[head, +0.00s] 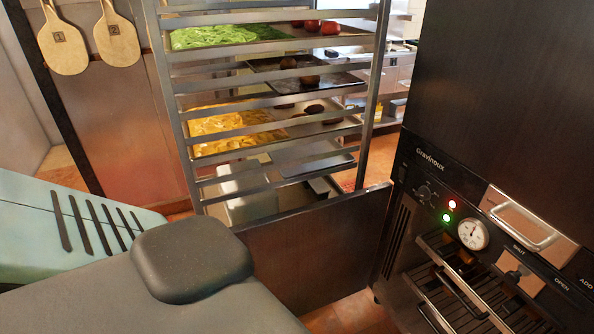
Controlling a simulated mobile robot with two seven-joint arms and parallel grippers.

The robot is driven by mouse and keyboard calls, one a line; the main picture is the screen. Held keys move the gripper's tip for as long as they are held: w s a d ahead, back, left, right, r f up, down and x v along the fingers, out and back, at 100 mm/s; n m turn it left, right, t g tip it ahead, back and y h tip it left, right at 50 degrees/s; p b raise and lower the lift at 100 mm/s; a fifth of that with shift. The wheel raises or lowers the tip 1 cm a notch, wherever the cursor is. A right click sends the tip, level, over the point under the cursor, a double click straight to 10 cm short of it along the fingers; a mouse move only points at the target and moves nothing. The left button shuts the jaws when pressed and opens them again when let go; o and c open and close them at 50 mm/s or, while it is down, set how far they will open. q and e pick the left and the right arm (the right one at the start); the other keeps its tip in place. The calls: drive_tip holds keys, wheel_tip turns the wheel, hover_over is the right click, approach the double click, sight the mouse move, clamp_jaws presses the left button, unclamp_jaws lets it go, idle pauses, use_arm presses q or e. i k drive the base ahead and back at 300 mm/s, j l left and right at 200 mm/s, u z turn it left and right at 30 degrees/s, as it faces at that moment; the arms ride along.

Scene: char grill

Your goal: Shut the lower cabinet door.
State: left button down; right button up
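A dark brown flat panel (318,247) with a thin light top edge stands upright at the lower middle. It looks like the lower cabinet door, standing open, with its right end close to the grill's front corner. Its left and lower parts are hidden behind my own dark grey body part. The grill cabinet (420,205) fills the right side, with a control panel, a round gauge, a red and a green light, and a metal handle. Neither of my grippers shows in the head view.
A metal rack (170,100) with trays of food stands behind the panel. Slatted metal grates (455,290) show low on the grill's front. Two wooden paddles (62,42) hang at the upper left. A little tiled floor (350,312) is clear between panel and grill.

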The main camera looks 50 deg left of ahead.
sight(311, 257)
drive_tip(key=k, duration=0.65)
drive_tip(key=z, duration=0.95)
drive_tip(key=j+z, duration=0.2)
drive_tip(key=k+j, duration=0.2)
drive_tip(key=j, duration=0.35)
drive_tip(key=k+j, duration=0.15)
drive_tip(key=j, duration=0.4)
drive_tip(key=k+j, duration=0.2)
drive_tip(key=j, duration=0.3)
drive_tip(key=k+j, duration=0.15)
drive_tip(key=j, duration=0.4)
drive_tip(key=k+j, duration=0.2)
drive_tip(key=j, duration=0.35)
drive_tip(key=k+j, duration=0.15)
drive_tip(key=j, duration=0.4)
drive_tip(key=k+j, duration=0.2)
drive_tip(key=j, duration=0.3)
drive_tip(key=k+j, duration=0.15)
drive_tip(key=j, duration=0.4)
